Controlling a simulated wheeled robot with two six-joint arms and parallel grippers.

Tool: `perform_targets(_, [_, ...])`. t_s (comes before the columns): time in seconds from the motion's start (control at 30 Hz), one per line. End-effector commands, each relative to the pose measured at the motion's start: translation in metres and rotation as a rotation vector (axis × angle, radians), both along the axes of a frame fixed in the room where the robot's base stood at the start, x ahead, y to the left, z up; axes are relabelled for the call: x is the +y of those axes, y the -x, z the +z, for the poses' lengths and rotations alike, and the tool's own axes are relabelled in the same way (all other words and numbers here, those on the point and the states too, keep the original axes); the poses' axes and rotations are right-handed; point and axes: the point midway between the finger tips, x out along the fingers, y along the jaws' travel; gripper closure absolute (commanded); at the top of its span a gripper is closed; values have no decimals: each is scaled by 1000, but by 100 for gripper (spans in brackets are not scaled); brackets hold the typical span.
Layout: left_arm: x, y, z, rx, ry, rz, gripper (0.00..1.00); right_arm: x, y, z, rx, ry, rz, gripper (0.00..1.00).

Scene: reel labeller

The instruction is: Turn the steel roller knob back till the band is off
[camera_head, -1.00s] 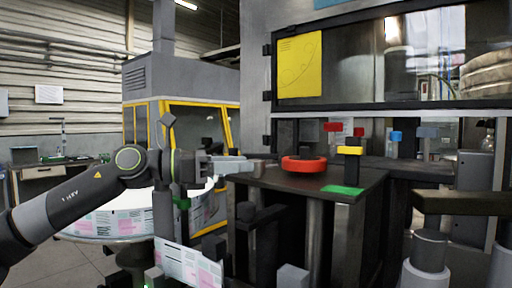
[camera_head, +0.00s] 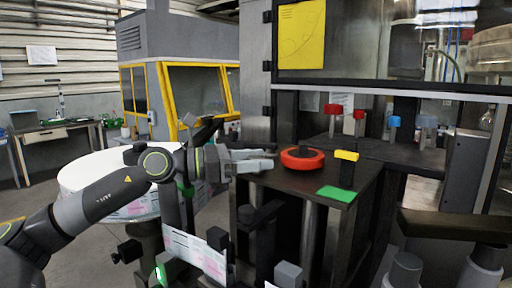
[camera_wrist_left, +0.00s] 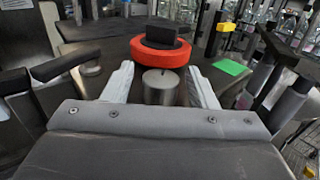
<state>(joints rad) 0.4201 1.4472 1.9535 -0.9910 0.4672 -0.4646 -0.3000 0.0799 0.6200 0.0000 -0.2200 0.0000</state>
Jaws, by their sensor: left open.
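The steel roller knob (camera_wrist_left: 160,87) is a short upright steel cylinder with a dark line on its top. In the left wrist view it stands between the two fingers of my left gripper (camera_wrist_left: 160,88), with a gap on each side. The gripper is open and not closed on it. In the head view my left gripper (camera_head: 262,160) is at the left edge of the machine's dark top; I cannot pick out the knob there. A red ring (camera_head: 302,159) with a black hub lies just beyond, also in the left wrist view (camera_wrist_left: 160,52). I cannot make out the band.
A yellow block (camera_head: 346,156) on a black post and a green pad (camera_head: 337,193) are right of the ring. Red (camera_head: 333,109) and blue (camera_head: 395,121) knobs stand behind. A printed label web (camera_head: 196,254) hangs below my left arm.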

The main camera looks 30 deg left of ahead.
Motion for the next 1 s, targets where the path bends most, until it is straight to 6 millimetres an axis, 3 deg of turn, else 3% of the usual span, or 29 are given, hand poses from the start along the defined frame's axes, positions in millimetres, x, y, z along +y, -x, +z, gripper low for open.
perform_targets(0.47, [-2,-1,0,-2,1,0,49,0,0,7,0,0,0,64])
perform_targets(0.8, [-2,-1,0,-1,0,0,91,0,0,7,0,0,0,64])
perform_targets(1.0, [-2,-1,0,-1,-1,6,91,0,0,8,0,0,0,64])
